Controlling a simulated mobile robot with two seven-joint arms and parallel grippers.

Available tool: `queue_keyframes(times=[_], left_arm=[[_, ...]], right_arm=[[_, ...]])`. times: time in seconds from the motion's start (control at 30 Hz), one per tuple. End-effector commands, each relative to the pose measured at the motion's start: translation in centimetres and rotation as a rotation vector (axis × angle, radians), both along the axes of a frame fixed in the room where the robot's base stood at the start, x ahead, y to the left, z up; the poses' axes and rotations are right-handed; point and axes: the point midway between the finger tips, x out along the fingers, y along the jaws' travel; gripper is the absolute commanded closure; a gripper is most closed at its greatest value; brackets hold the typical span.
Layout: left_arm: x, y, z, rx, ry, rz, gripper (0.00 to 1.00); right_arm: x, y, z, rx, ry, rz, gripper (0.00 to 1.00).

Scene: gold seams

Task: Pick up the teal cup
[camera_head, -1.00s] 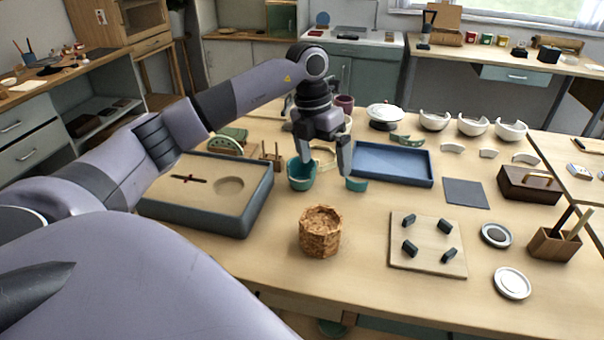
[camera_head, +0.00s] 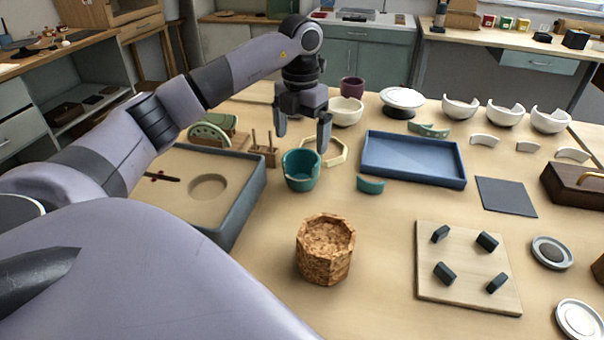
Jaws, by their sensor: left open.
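The teal cup (camera_head: 301,171) stands upright on the wooden table, with a broken-out notch in its rim. A curved teal piece (camera_head: 371,185) lies to its right, apart from it. My left gripper (camera_head: 302,144) is above and a little behind the cup, pointing down. Its two fingers are spread wide, with nothing between them. The left fingertip is above the cup's upper left, the right one above its right side. I cannot tell whether either touches it. My right gripper is not in view.
A blue tray (camera_head: 414,172) lies to the right, and a cork pot (camera_head: 325,250) stands in front. A sand-filled tray (camera_head: 252,199) and a small wooden rack (camera_head: 263,150) are to the left. A cream bowl (camera_head: 346,112) stands behind. Bare table lies between cup and cork pot.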

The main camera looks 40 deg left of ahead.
Motion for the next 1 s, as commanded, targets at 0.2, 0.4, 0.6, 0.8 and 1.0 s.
queue_keyframes(times=[0.2,0.4,0.6,0.8,1.0], left_arm=[[0.0,0.0,-2.1,0.000,0.003,0.000,0.00],[-0.1,-0.2,-5.0,0.000,0.005,0.000,0.00],[-0.1,-0.2,-7.2,0.000,0.003,0.000,0.00],[0.0,-0.2,-7.4,0.000,0.001,0.000,0.00],[0.0,-0.2,-7.3,0.000,0.001,0.000,0.37]], right_arm=[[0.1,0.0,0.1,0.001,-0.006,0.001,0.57],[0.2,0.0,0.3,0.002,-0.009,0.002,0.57],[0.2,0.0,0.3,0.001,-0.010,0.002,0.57],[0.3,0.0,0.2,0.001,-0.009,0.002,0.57],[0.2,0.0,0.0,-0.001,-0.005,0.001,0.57]])
